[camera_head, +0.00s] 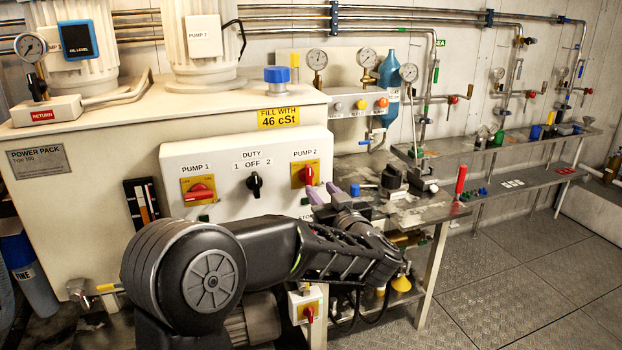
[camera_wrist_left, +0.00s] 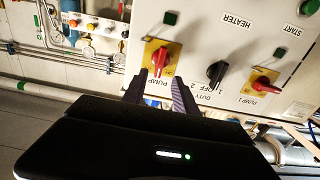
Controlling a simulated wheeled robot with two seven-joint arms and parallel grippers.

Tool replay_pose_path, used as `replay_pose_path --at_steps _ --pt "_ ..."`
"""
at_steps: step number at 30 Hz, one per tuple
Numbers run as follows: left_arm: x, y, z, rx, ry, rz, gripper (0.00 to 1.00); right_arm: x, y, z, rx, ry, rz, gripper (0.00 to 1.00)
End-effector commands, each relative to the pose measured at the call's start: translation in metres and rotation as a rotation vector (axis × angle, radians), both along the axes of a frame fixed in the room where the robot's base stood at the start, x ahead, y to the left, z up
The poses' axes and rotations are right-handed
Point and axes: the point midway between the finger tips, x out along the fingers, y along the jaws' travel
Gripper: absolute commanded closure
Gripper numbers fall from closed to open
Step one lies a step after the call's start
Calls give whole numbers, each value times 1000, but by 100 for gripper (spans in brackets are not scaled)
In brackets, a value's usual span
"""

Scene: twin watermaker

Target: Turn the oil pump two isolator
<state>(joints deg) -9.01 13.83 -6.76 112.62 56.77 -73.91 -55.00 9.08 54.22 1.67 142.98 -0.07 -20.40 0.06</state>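The pump two isolator (camera_head: 306,174) is a red rotary handle on a yellow plate, at the right of the white control panel (camera_head: 230,205) under the label PUMP 2. In the left wrist view the handle (camera_wrist_left: 160,57) stands nearly upright in that turned picture. My left gripper (camera_head: 322,191) is open, its purple-tipped fingers in front of the panel just below and right of the handle. In the left wrist view its fingers (camera_wrist_left: 159,80) point at the handle, one tip towards each side. I cannot tell whether they touch it. My right gripper is not in view.
The panel also carries the pump one isolator (camera_head: 200,190) and a black duty switch (camera_head: 254,184). Another red and yellow isolator (camera_head: 308,311) sits low, below my left arm. A workbench (camera_head: 450,208) with tools and a red-handled item (camera_head: 461,181) stands right. Floor at right is clear.

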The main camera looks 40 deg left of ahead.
Motion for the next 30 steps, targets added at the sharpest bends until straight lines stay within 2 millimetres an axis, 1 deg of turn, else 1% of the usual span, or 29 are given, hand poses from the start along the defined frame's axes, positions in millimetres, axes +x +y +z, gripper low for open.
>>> replay_pose_path --at_steps 5,12,18,27,28,30 --pt "8 12 0 1 2 1 65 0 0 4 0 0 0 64" --pt "29 43 0 1 2 1 65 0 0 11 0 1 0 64" --pt "42 60 0 1 1 -1 65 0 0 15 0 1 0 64" --pt "44 63 0 0 0 -2 65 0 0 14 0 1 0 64" --pt "44 63 0 0 0 -2 66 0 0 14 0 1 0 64" --pt "44 63 0 0 0 -2 72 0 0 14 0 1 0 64"
